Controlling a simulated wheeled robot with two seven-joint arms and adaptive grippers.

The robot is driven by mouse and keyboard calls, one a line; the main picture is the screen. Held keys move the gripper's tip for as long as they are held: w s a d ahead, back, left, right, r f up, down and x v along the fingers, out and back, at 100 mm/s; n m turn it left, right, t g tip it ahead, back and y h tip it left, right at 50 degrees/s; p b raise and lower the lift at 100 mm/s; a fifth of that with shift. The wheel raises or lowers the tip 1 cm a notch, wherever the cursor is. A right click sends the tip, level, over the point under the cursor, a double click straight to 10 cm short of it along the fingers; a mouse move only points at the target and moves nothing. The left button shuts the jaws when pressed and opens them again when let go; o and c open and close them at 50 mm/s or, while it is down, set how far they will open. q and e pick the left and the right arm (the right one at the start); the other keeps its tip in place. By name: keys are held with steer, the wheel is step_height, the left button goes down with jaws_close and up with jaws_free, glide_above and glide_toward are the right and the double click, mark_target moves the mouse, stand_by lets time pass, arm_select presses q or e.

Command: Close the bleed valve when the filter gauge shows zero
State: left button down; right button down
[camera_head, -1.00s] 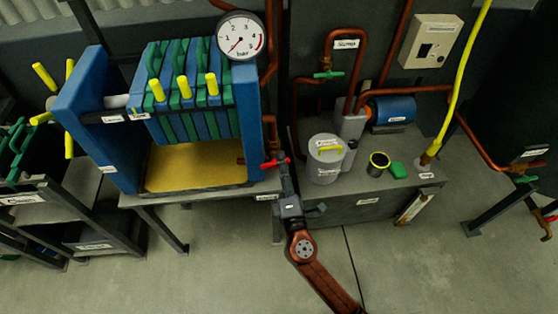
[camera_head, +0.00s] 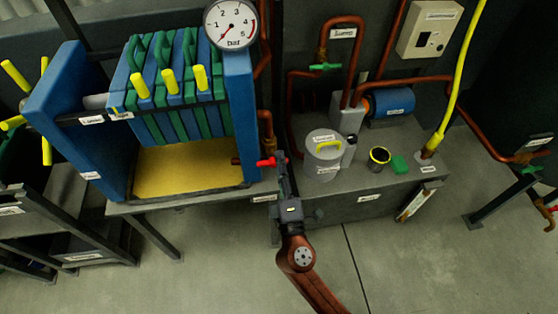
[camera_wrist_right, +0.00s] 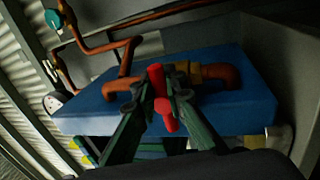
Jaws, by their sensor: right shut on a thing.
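The filter gauge (camera_head: 231,24) is a round white dial marked in bar, at the top of the blue filter press. Its red needle points to the lower left, near the low end below 1. The bleed valve's red handle (camera_head: 265,162) is at the press's lower right corner. My right gripper (camera_head: 281,166) is shut on this handle. In the right wrist view, the green fingers (camera_wrist_right: 159,92) close around the red handle (camera_wrist_right: 156,76), which is beside a copper pipe with a brass fitting. My left gripper is out of view.
The blue filter press (camera_head: 238,120) with green plates and a yellow tray stands left of my right arm. Copper pipes run behind.

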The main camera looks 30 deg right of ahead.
steer(key=c, duration=2.3)
jaws_free()
steer(key=shift+o, duration=0.2)
steer(key=shift+s, duration=0.1)
steer(key=v, duration=1.1)
steer(key=shift+s+f, duration=0.15)
steer(key=shift+s, duration=0.2)
steer(key=shift+a, duration=0.15)
